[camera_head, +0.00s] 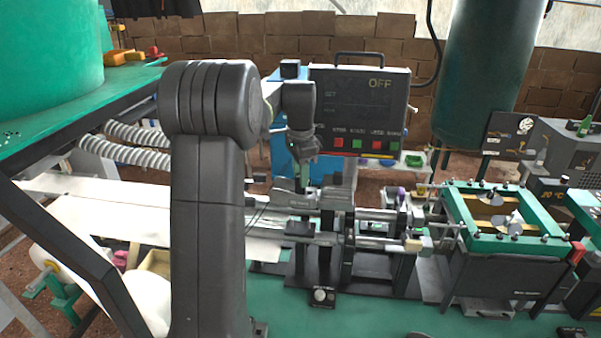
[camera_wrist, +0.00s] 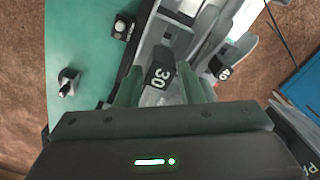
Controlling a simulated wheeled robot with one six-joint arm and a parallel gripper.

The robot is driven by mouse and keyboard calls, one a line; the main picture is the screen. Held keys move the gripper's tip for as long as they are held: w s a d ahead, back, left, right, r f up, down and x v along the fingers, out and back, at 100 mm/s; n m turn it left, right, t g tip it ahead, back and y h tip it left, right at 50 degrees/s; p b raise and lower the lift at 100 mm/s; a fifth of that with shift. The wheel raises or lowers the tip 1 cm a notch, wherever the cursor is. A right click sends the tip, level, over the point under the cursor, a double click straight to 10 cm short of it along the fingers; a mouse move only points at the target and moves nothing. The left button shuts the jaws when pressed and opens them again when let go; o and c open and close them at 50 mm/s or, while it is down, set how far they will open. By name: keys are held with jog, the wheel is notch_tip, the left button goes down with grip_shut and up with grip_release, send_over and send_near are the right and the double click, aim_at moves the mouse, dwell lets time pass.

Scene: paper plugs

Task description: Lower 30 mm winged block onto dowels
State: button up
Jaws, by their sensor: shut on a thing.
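The 30 mm block, dark and pale grey with a white "30" on its black face, shows in the wrist view (camera_wrist: 160,76). My gripper (camera_wrist: 166,88) is shut on it, with a greenish finger at each side. In the head view my gripper (camera_head: 303,180) points down at the left part of the metal-rod machine (camera_head: 340,222). The block is hard to make out there among the grey parts. I cannot tell the dowels apart in either view, nor whether the block touches them.
A control box (camera_head: 360,105) reading "OFF" stands behind the machine. A green-framed unit (camera_head: 505,230) is at the right. A white paper web (camera_head: 110,215) runs in from the left. The green bench top (camera_head: 385,315) is mostly clear in front, apart from a small knob (camera_head: 321,296).

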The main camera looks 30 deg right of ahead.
aim_at(300, 192)
jog(key=shift+r, duration=0.1)
jog(key=shift+f+b, duration=1.4)
jog(key=shift+f, duration=1.55)
jog(key=shift+p, duration=0.65)
jog(key=shift+f, duration=0.35)
grip_shut()
jog(key=shift+f+b, duration=0.4)
jog(key=shift+f, duration=0.05)
jog(key=shift+r, duration=0.2)
jog(key=shift+r+p, duration=0.3)
jog(key=shift+p, duration=0.2)
